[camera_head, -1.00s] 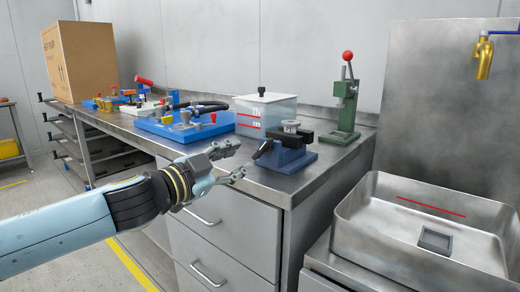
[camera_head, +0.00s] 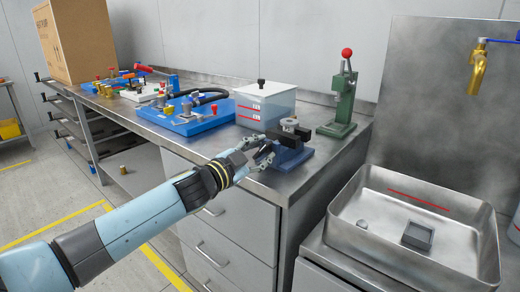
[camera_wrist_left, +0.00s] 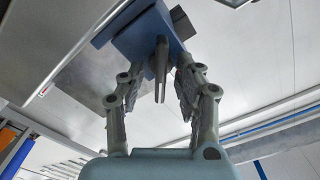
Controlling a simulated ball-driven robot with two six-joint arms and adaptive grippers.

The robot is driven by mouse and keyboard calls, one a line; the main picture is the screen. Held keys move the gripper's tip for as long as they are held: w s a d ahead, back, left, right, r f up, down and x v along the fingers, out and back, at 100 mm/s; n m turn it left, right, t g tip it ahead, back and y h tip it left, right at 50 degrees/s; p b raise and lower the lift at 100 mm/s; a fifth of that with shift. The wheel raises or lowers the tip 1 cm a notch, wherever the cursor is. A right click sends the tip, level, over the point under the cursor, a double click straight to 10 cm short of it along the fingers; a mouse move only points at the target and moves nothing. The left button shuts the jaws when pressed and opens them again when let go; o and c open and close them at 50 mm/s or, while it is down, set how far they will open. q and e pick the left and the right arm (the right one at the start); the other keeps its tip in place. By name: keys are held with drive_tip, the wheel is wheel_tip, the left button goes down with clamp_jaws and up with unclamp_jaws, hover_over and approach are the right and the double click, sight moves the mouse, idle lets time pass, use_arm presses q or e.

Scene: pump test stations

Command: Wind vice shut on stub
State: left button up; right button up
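The vice is small, with a blue base (camera_head: 293,158) and dark jaws, near the front edge of the metal bench. A grey round stub (camera_head: 290,124) sits at the top of its jaws. The vice's dark handle (camera_head: 264,149) points toward my left gripper (camera_head: 262,154). In the left wrist view the blue vice (camera_wrist_left: 150,38) is ahead, and the handle (camera_wrist_left: 161,70) hangs between the two spread fingers of my left gripper (camera_wrist_left: 156,85), with gaps on both sides. The jaws are partly hidden there. My right gripper is not in view.
A green press (camera_head: 342,105) with a red knob stands behind the vice, and a lidded tank (camera_head: 264,101) to its left. A blue board with fittings (camera_head: 188,124) lies further left. A metal sink (camera_head: 372,254) holding a small grey box (camera_head: 418,235) is at right.

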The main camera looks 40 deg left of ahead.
use_arm(q)
drive_tip(key=shift+c, duration=0.3)
clamp_jaws()
drive_tip(key=m, duration=0.3)
drive_tip(key=shift+o, duration=0.3)
unclamp_jaws()
